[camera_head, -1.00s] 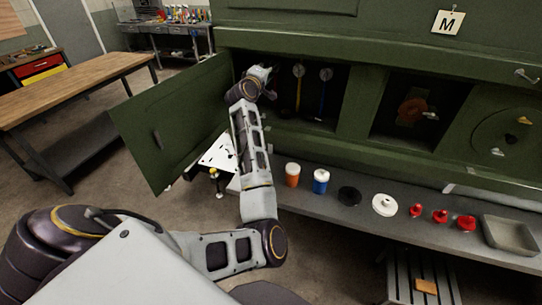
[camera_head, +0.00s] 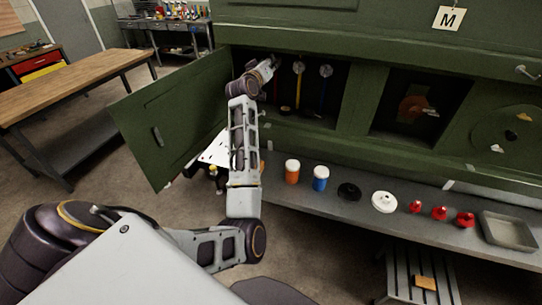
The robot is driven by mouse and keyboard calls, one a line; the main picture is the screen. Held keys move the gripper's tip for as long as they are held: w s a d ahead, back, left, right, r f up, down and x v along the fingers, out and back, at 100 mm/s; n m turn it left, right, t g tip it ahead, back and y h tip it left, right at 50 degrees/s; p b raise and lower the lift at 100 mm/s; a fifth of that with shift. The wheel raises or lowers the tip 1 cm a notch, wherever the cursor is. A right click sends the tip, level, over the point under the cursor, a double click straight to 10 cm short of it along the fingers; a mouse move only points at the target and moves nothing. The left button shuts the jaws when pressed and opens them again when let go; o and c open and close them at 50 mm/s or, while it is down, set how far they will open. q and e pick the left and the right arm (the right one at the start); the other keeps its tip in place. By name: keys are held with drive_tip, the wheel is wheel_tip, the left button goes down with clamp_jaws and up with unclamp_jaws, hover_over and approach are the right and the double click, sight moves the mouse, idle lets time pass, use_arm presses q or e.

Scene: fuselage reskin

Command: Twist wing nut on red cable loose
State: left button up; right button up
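My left gripper (camera_head: 268,66) reaches into the left opening of the green fuselage panel (camera_head: 350,155), at the opening's upper left. It is small and dark here, and I cannot tell whether its fingers are open or shut. The red cable shows only as a faint dark-red strip (camera_head: 277,88) just below and right of the gripper. Its wing nut is hidden or too small to make out. A yellow cable (camera_head: 298,92) and a blue cable (camera_head: 322,98) hang to the right, each below a pale round fitting. My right gripper is not in view.
The green door (camera_head: 175,125) stands open left of the opening.

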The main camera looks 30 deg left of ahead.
use_arm(q)
drive_tip(key=m, duration=0.4)
drive_tip(key=s+m, duration=0.1)
drive_tip(key=m, duration=0.1)
drive_tip(key=shift+d, duration=0.35)
drive_tip(key=b+v, duration=0.4)
drive_tip(key=v, duration=0.9)
drive_tip(key=s+d+f+m+g+h, duration=0.1)
drive_tip(key=d+f+g, duration=0.1)
drive_tip(key=f, duration=0.5)
drive_tip(key=s+d+f+m+g+h, duration=0.1)
drive_tip(key=d+f, duration=0.3)
drive_tip(key=f, duration=0.4)
drive_tip(key=s+d+f+m+g+h, duration=0.1)
drive_tip(key=s+d+f+g, duration=0.2)
drive_tip(key=f, duration=0.5)
drive_tip(key=shift+f, duration=0.2)
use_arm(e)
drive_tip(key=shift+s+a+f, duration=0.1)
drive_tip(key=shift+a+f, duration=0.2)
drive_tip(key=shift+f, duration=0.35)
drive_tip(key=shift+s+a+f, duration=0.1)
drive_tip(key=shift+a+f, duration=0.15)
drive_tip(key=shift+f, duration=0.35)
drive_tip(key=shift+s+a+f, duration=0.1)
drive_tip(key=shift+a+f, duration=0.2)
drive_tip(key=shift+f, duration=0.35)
use_arm(q)
drive_tip(key=shift+o, duration=0.3)
drive_tip(key=shift+s+d+r, duration=0.1)
